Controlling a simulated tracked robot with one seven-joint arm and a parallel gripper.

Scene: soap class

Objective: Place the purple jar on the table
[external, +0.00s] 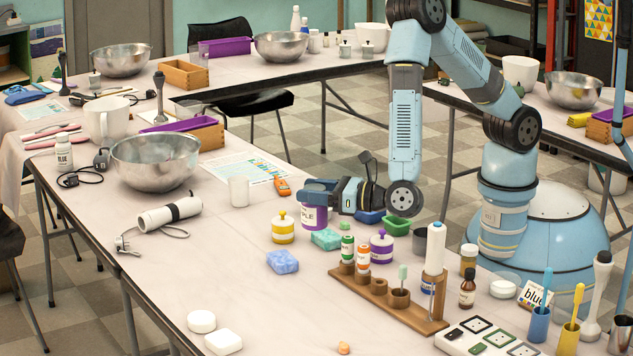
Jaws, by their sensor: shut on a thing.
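The purple jar (314,217), with part of its lettering showing, is upright in the grip of my gripper (318,192). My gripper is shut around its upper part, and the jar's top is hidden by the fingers. The jar is at table height or very slightly above; I cannot tell whether its base touches the table (215,265). It stands between a yellow-banded jar (283,230) on its left and a teal soap block (326,240) in front on its right. Another small jar with a purple lid and band (381,250) stands farther right.
A blue soap block (283,262) and a wooden rack (390,298) with small bottles are nearer the camera. A metal bowl (157,162) and white cylinder (168,213) are left. The table's left front is mostly clear.

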